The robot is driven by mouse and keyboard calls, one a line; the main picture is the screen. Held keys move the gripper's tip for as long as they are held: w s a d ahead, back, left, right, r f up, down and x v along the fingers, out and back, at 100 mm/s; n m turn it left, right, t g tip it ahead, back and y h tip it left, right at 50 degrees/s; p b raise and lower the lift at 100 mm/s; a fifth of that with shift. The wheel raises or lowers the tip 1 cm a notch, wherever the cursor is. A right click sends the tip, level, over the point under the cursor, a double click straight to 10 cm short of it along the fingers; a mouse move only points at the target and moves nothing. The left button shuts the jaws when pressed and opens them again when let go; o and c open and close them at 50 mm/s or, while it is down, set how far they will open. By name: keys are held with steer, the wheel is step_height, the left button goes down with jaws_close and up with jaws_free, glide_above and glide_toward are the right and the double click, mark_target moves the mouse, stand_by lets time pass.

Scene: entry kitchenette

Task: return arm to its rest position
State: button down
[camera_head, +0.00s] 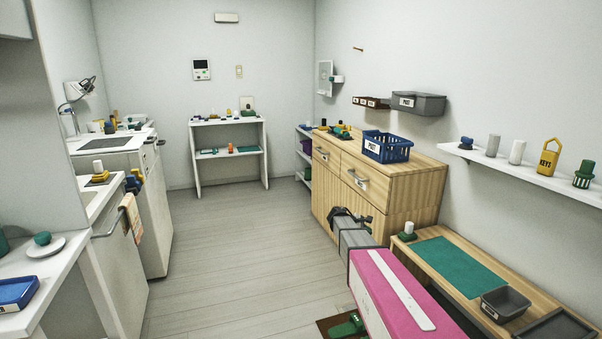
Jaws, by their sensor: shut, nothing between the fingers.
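My arm (392,290), with a magenta link and a grey forward section, reaches from the bottom edge up toward the wooden cabinet. My gripper (352,214) is the dark end piece in front of the cabinet's lower front. It is small in this view, looks shut and holds nothing that I can see. Whether it touches the cabinet, I cannot tell.
The wooden cabinet (400,196) carries a blue basket (386,147). A low wooden bench (530,277) with a green mat (459,266) stands right of my arm. White counters (105,213) line the left. The floor (228,255) between is clear.

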steer(key=s+a+f+m+y, duration=0.1)
steer(key=s+a+m+y, duration=0.2)
steer(key=s, duration=0.7)
steer(key=s+a+f+m+g+y, duration=0.1)
steer(key=s+a+m+y, duration=0.3)
steer(key=s, duration=0.7)
steer(key=s+a+f+m+g+y, duration=0.1)
steer(key=s+a+m+y, duration=0.3)
steer(key=s, duration=0.7)
steer(key=f+m, duration=0.1)
steer(key=m, duration=0.1)
steer(key=shift+s+a+m, duration=0.15)
steer(key=shift+a+m, duration=0.15)
steer(key=shift+a, duration=0.1)
steer(key=shift+f, duration=0.1)
